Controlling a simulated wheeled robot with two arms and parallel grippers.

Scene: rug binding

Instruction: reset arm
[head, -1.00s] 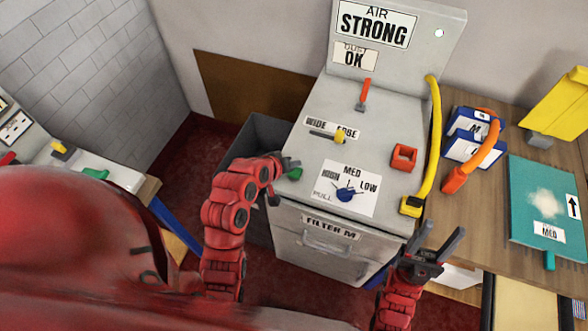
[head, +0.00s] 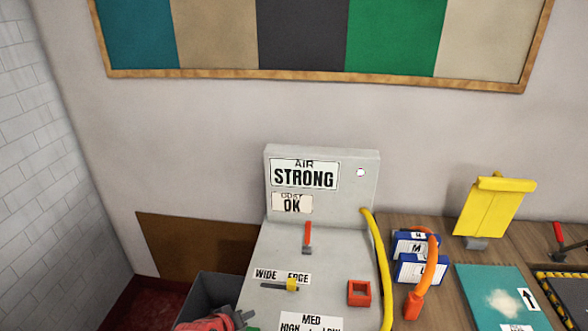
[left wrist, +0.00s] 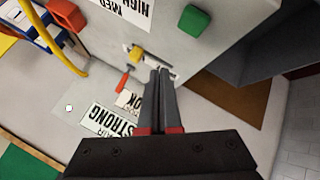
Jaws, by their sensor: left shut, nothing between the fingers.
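My left gripper (head: 243,317) shows only at the bottom edge of the head view, beside the front left of the grey machine (head: 315,240). In the left wrist view its two dark fingers (left wrist: 159,75) lie together, shut and empty. They point at the machine's panel near the yellow slider knob (left wrist: 137,53), which also shows in the head view (head: 292,284). A green knob (left wrist: 193,22) is to the right of the fingertips in the wrist view. My right gripper is out of view.
A grey bin (head: 212,292) stands left of the machine. A red lever (head: 308,237), a red square frame (head: 359,292) and a yellow hose (head: 377,255) are on the machine. The wooden bench (head: 420,226) at right holds blue boxes (head: 421,269) and a teal mat (head: 480,285).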

